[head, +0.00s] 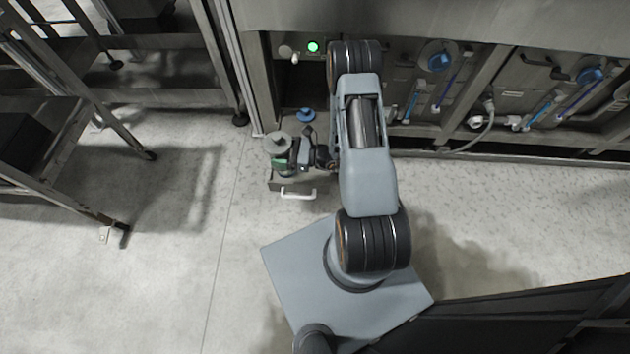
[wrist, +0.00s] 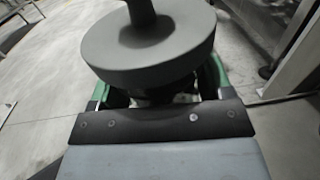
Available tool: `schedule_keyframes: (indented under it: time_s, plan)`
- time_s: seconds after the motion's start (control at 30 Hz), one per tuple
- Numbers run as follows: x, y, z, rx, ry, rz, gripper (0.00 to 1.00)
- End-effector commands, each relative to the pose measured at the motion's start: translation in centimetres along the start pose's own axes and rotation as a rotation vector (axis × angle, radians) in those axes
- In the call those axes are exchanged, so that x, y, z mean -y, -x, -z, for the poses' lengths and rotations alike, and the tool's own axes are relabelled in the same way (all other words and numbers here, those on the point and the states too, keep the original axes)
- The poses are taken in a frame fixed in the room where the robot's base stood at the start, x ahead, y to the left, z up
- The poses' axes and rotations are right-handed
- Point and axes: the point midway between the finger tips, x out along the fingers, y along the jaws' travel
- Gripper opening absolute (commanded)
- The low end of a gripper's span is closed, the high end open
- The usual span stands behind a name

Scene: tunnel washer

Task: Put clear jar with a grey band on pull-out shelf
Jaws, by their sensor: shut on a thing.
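A jar with a wide grey lid and knob (head: 278,142) is in my gripper (head: 290,158), at the left end of my arm in the head view. Its lid (wrist: 150,45) fills the upper middle of the wrist view. Green shows below the lid on both sides; I cannot tell whether it belongs to the jar or the fingers. The lower jar and any grey band are hidden. The pull-out shelf (head: 289,128), with a white front handle (head: 298,194), lies beneath. The jar appears over its left front part; I cannot tell whether it touches.
A blue-topped item (head: 305,114) is at the shelf's back. The washer cabinet with a green light (head: 313,47), blue caps and hoses (head: 487,113) runs along the back. A metal rack (head: 60,150) stands at left. The floor (head: 180,250) between is clear.

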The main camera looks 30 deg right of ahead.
Motion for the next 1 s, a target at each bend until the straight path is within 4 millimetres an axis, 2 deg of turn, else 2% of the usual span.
schedule_keyframes:
  time_s: [0.03, 0.1, 0.27, 0.37, 0.47, 0.77, 0.83, 1.0]
  plan:
    - [-0.3, 0.0, 2.3, 0.001, -0.001, -0.001, 0.0]
    - [-0.6, 0.0, 3.6, 0.001, -0.001, -0.002, 0.0]
    - [-1.0, 0.0, 5.3, 0.0, 0.001, -0.003, 0.0]
    - [-0.6, 0.5, 6.1, 0.001, 0.003, 0.0, 0.0]
    - [0.5, 1.6, 7.0, 0.001, 0.003, 0.004, 0.0]
    - [5.8, 6.6, 10.4, -0.001, 0.005, 0.003, 0.0]
    - [6.4, 7.2, 11.8, 0.0, 0.001, 0.0, 0.0]
    - [7.7, 8.4, 13.8, 0.0, 0.002, -0.001, 0.0]
